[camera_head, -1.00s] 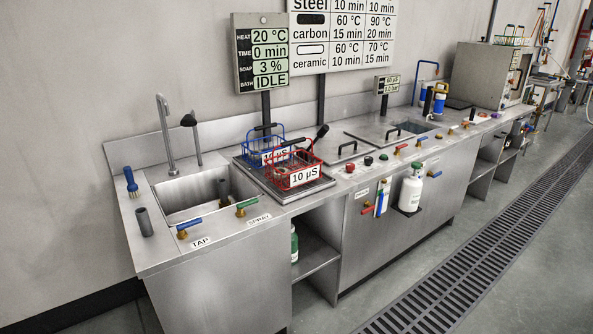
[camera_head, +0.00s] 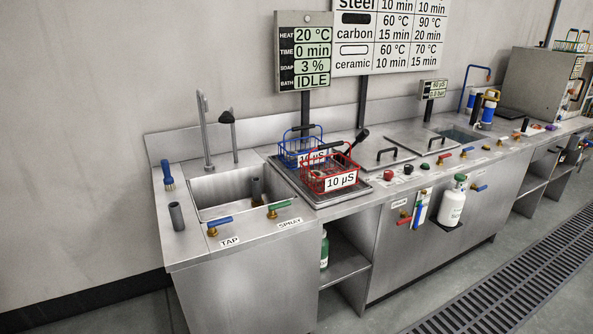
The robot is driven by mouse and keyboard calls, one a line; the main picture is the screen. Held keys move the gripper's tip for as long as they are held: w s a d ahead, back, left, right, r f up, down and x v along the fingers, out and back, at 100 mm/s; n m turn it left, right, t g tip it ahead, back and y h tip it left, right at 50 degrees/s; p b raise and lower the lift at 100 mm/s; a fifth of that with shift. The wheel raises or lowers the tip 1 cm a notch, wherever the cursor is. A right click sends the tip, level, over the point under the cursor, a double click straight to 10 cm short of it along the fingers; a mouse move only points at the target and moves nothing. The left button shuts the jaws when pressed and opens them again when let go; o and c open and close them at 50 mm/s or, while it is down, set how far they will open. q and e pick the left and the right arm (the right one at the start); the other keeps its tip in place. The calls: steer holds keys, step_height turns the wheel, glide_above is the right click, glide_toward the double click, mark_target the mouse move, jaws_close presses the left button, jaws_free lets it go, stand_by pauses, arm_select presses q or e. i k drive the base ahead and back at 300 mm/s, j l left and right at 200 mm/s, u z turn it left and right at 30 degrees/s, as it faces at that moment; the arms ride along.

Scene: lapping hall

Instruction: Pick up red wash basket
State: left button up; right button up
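The red wash basket (camera_head: 326,174) is a wire basket with a dark handle and a white label reading "10 µS". It stands on a recessed tray (camera_head: 349,197) in the steel counter, right of the sink. A blue wash basket (camera_head: 293,152) stands close behind it to the left, partly hidden by it. I cannot tell whether the two baskets touch. Neither of my grippers shows in the head view.
The sink (camera_head: 225,197) with tap and spray levers lies left of the baskets. A black-handled lid (camera_head: 374,160) is to the right. A white bottle (camera_head: 452,205) hangs on the counter front. The floor before the counter is clear, with a drain grate (camera_head: 520,275).

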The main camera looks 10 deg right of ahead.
mark_target(335, 183)
steer(key=i+l+u, duration=0.15)
steer(key=l, duration=0.25)
steer(key=i+l+u, duration=0.1)
steer(key=l, duration=0.3)
steer(key=i+l+u, duration=0.15)
steer(key=l, duration=0.25)
steer(key=i+l+u, duration=0.15)
steer(key=l, duration=0.3)
steer(key=i+l+u, duration=0.15)
steer(key=l, duration=0.3)
